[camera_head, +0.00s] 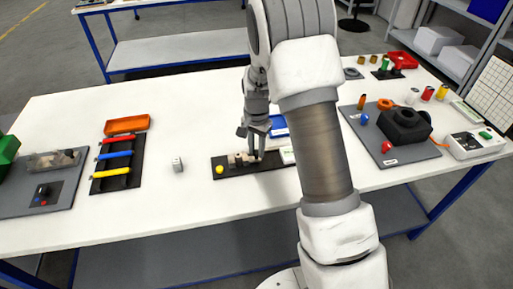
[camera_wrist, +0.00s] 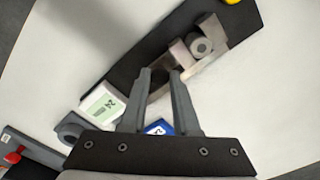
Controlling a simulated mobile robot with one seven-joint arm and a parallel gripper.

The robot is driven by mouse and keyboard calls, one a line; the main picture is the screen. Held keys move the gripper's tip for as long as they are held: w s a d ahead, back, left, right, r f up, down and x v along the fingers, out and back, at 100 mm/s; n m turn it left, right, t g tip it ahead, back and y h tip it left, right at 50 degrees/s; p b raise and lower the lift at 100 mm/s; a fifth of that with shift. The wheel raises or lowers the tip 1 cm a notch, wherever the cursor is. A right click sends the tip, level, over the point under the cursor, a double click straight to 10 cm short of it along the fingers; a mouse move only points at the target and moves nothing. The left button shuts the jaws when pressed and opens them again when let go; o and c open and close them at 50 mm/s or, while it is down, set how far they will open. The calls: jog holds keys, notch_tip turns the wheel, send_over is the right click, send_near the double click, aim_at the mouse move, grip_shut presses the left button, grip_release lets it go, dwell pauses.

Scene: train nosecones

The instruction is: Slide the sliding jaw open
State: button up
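A dark fixture board (camera_head: 268,168) lies on the white table; in the wrist view it crosses diagonally (camera_wrist: 140,62). A metal vise-like piece sits on it, with a light block (camera_wrist: 182,54) beside a grey round part (camera_wrist: 201,46). I cannot tell which piece is the sliding jaw. In the head view the vise (camera_head: 237,159) is partly hidden by my gripper (camera_head: 255,137). In the wrist view my gripper (camera_wrist: 161,74) points down at the vise's near end, its fingers apart. A metal part shows between the fingertips; contact is unclear.
A yellow knob (camera_head: 219,170) sits at the board's left end. A small white display box (camera_wrist: 102,105) and a blue item (camera_wrist: 159,127) are near the other end. A white block (camera_head: 177,164) stands to the left. Table between it and the coloured-bar rack (camera_head: 120,183) is clear.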

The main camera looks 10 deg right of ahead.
aim_at(266, 158)
grip_shut()
dwell(1.0)
jog(key=shift+d+r, duration=0.1)
jog(key=shift+d, duration=1.4)
jog(key=o, duration=0.5)
grip_release()
jog(key=shift+d, duration=0.1)
notch_tip(266, 158, up, 17)
jog(key=shift+r, duration=0.2)
